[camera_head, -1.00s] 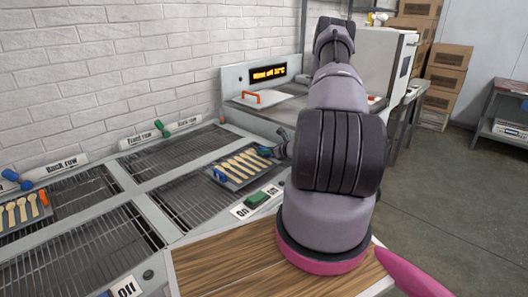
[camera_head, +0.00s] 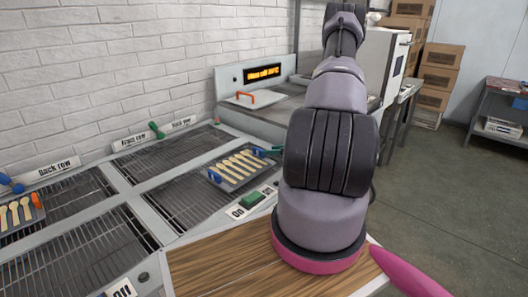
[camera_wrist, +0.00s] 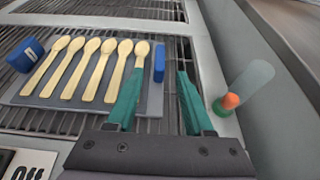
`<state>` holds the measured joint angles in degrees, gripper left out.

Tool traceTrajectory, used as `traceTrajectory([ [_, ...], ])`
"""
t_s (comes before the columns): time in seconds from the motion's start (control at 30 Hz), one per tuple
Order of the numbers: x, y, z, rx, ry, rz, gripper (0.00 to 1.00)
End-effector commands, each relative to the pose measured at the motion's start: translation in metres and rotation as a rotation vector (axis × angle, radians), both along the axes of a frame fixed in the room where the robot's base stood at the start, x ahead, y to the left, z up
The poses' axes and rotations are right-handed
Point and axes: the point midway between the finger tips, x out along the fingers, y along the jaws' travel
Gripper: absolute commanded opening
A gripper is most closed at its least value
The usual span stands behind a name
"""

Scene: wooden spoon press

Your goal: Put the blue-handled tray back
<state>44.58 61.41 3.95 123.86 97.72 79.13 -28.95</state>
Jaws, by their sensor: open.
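The blue-handled tray (camera_head: 228,185) is grey and holds a row of several wooden spoons. It lies on the dark grating of the front right bay in the head view. One blue handle (camera_head: 214,176) is at its left end and another (camera_head: 262,152) at its right end. In the wrist view the tray (camera_wrist: 98,103) lies ahead and left, with its near blue handle (camera_wrist: 159,62) seen between my fingertips. My gripper (camera_wrist: 160,78) is open, with teal fingers and nothing clamped. In the head view my arm hides most of the gripper. Contact with the handle cannot be told.
Another spoon tray (camera_head: 28,222) with an orange handle is at far left. A press with an orange handle (camera_head: 240,97) and lit display stands behind. A green switch (camera_head: 254,199) sits in front of the tray. A green post with orange tip (camera_wrist: 229,101) stands right of my fingers.

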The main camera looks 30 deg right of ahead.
Motion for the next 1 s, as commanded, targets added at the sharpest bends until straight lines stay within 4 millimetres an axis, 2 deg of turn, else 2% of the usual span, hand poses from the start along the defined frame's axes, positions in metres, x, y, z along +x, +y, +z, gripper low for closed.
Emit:
traceTrajectory([
  [0.2,-0.024,-0.009,0.011,0.000,0.000,-0.001,0.52],
  [0.37,-0.029,-0.010,0.013,0.001,-0.001,0.001,0.52],
  [0.47,-0.025,-0.005,0.024,-0.013,-0.011,0.032,0.52],
  [0.57,-0.016,0.014,0.056,-0.051,-0.041,0.132,0.52],
  [0.67,-0.008,0.049,0.106,-0.123,-0.083,0.300,0.52],
  [0.7,-0.008,0.066,0.128,-0.161,-0.100,0.379,0.52],
  [0.77,-0.011,0.091,0.159,-0.219,-0.124,0.496,0.52],
  [0.9,-0.031,0.146,0.221,-0.377,-0.168,0.754,0.52],
  [1.0,-0.054,0.179,0.258,-0.508,-0.196,0.924,0.52],
])
